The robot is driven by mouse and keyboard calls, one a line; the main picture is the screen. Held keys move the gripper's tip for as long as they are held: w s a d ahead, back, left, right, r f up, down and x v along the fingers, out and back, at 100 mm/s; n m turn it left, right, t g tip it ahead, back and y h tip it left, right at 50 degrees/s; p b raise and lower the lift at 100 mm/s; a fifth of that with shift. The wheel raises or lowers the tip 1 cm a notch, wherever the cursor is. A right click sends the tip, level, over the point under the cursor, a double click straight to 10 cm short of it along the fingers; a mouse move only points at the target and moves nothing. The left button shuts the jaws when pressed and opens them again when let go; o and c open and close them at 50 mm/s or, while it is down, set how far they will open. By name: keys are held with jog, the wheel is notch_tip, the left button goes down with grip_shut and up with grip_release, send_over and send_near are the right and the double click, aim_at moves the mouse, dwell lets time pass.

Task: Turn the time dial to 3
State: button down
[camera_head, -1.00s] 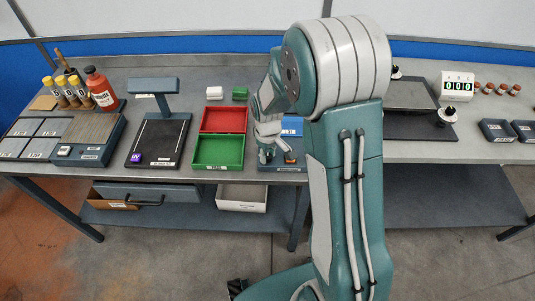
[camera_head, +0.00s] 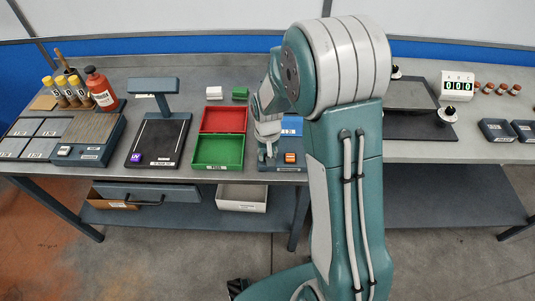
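My gripper (camera_head: 267,153) is small in the view. It points down over the front of a dark base plate on the bench, just left of a small orange block or switch (camera_head: 290,157). Whether its fingers are open or shut cannot be made out. A round black-and-white knob (camera_head: 447,116) stands at the right, at the edge of a dark device with a grey plate. A second, similar knob (camera_head: 396,73) shows partly behind my arm. Which one is the time dial, and their settings, are too small to read.
A red-and-green open box (camera_head: 219,151) is left of my gripper. Farther left are a dark stand (camera_head: 157,140), a red bottle (camera_head: 101,90) and yellow-capped tubes. Dark trays (camera_head: 497,131) and brown-topped jars are at the right. My arm hides the bench's middle.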

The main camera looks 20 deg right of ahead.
jog(key=shift+m, duration=0.8)
jog(key=shift+c, duration=2.2)
grip_release()
jog(key=shift+f, duration=0.1)
notch_tip(320, 180, up, 12)
jog(key=shift+w+a, duration=0.1)
